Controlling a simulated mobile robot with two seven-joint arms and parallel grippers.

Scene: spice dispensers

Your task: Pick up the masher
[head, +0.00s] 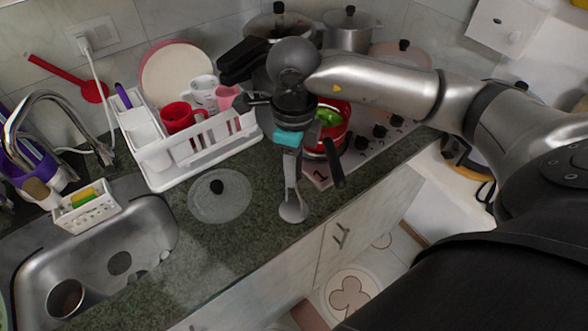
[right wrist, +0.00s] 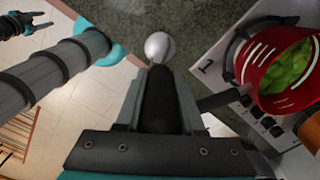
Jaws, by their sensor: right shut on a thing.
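My right gripper (head: 290,150) is above the counter in the middle of the head view, pointing down. It is shut on a slim grey utensil, which I take to be the masher (head: 293,208). The utensil hangs roughly upright below the jaws with its rounded end near the counter. I cannot tell whether that end touches the counter. In the right wrist view, the masher's silver rounded end (right wrist: 160,46) shows beyond the jaws, which hide its handle. My left gripper (right wrist: 32,24) is small at the upper left of that view, and its opening is unclear.
A glass lid (head: 220,195) lies left of the masher. A white dish rack (head: 190,150) with cups stands behind it. A red pot (head: 335,135) with green contents is on the stove to the right. The sink (head: 130,235) is at the left. The counter's front edge is close.

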